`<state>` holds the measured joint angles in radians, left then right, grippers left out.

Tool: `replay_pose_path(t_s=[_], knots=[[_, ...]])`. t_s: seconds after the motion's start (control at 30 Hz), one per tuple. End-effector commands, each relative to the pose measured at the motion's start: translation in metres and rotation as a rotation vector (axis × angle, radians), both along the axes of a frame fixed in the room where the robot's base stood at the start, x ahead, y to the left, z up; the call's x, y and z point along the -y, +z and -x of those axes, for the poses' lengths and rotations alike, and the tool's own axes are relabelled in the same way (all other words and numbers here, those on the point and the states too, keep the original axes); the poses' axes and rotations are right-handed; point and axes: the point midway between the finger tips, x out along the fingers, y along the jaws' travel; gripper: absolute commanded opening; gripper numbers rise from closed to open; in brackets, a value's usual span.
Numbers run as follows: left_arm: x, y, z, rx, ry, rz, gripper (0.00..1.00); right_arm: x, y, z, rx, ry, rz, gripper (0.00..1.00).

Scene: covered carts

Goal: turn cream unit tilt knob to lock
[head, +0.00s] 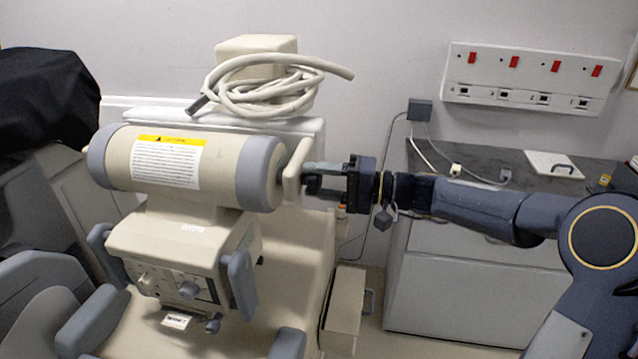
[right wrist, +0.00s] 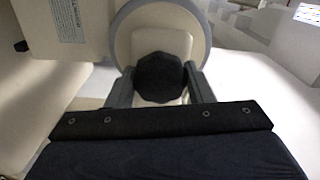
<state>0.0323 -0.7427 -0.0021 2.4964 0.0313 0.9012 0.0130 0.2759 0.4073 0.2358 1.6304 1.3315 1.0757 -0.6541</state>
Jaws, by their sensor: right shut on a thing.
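The cream unit (head: 220,170) is a cream cylinder with grey end bands and a yellow-topped label, above a control box. A cream end piece (head: 294,172) sticks out at its right end; it also shows in the right wrist view (right wrist: 160,42). My right gripper (head: 316,181) reaches in from the right at this end. In the right wrist view its two grey fingers stand on either side of a dark faceted knob (right wrist: 160,78), shut on it. The knob's pointer or lock marking cannot be seen. My left gripper is not in view.
A coiled cream hose (head: 265,90) lies behind the cylinder. The control box (head: 180,250) with grey handles is below it. A grey-topped cabinet (head: 490,280) stands at right, under a wall socket panel (head: 530,78) with red switches. A black cover (head: 45,100) is at far left.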

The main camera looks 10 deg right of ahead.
Motion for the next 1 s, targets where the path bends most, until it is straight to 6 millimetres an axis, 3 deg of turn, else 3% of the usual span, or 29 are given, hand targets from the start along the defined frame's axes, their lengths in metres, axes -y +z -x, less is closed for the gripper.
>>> replay_pose_path(t_s=[0.6, 1.0], knots=[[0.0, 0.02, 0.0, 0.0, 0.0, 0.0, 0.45, 0.0, 0.002, 0.0, -0.539, -0.001, -0.224, 0.25], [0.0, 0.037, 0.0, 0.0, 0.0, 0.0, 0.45, 0.001, 0.001, 0.0, -0.797, -0.002, -0.332, 0.25]])
